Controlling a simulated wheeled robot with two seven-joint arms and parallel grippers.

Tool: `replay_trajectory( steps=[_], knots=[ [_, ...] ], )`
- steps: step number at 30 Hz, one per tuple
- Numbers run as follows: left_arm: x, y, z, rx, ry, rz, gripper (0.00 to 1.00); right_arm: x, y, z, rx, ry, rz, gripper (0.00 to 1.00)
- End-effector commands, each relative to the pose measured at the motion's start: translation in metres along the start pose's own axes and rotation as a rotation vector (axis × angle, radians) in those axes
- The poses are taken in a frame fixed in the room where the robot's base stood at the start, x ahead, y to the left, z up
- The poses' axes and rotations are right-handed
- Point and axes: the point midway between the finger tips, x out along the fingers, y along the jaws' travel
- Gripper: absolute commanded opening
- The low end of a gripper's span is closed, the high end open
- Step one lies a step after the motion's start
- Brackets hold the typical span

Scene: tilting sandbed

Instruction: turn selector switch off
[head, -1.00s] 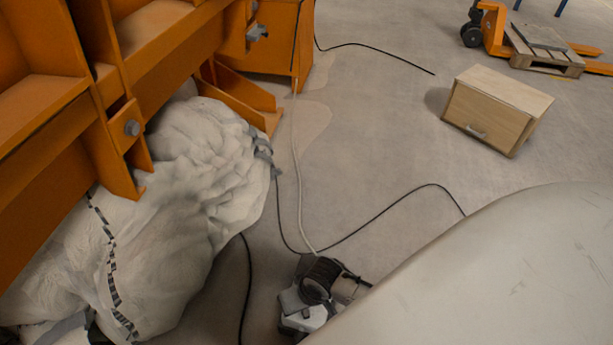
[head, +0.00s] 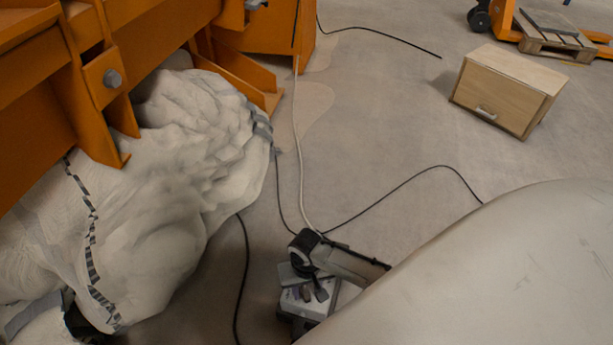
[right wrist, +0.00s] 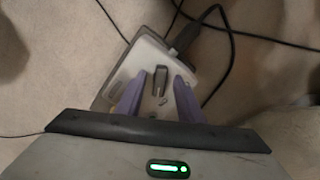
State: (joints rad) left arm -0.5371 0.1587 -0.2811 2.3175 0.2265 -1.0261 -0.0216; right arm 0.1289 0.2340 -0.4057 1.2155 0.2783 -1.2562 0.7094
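The selector switch is a small dark knob (right wrist: 159,80) on top of a pale box (right wrist: 146,60) in the right wrist view. The box (head: 298,304) also shows in the head view, low in the middle on the floor, partly hidden by my right gripper. My right gripper (head: 314,293) is over the box. In the right wrist view, its two purple fingers (right wrist: 157,88) are apart, one on each side of the knob. I see a gap around the knob; whether either finger touches it is unclear. My left gripper is not in view.
Black cables (head: 400,188) and a pale cable (head: 299,170) run across the floor to the box. A large white bag (head: 190,190) lies at left under an orange steel frame (head: 150,35). A wooden cabinet (head: 505,90) and a pallet (head: 553,38) stand far right.

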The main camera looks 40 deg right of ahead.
Motion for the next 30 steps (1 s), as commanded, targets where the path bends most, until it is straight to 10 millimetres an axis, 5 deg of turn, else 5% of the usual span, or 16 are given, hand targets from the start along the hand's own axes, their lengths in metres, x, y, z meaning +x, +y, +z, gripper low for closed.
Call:
replay_trajectory(
  steps=[11, 17, 30],
  knots=[
    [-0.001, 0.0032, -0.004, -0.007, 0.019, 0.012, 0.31, 0.0063, -0.0003, 0.0, 0.0, 0.001, -0.001, 0.34],
    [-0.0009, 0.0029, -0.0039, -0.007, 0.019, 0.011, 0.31, 0.0063, -0.0002, 0.0, 0.0, 0.0, -0.001, 0.01],
    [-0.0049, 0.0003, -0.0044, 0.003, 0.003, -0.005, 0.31, 0.0042, 0.0007, 0.0006, -0.073, -0.002, 0.001, 0.0]
  ],
)
